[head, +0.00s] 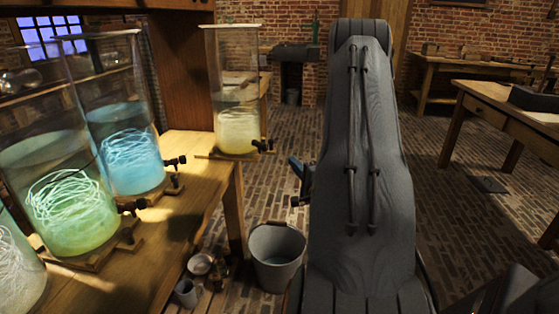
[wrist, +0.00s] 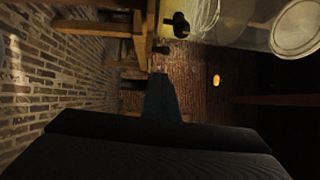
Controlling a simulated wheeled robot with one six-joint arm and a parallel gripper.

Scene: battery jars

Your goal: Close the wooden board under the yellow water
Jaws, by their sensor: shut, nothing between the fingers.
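The glass jar of yellow water (head: 238,132) stands at the far end of the left bench in the head view. A thin wooden board (head: 222,156) lies under it, with a black tap (head: 263,145) at its right side. In the wrist view the picture is turned sideways; the jar (wrist: 236,18) is at the upper right, the tap (wrist: 174,25) beside it and the board's wood (wrist: 151,18) next to it. My gripper (wrist: 160,78) is shut and empty, apart from the board. In the head view my gripper (head: 298,178) is partly hidden behind my arm.
A blue-water jar (head: 133,150) and a green-water jar (head: 72,212) stand nearer on the bench (head: 190,190), each with a tap. A grey bucket (head: 277,256) and small pots (head: 200,265) are on the brick floor below. Another table (head: 490,97) stands at right.

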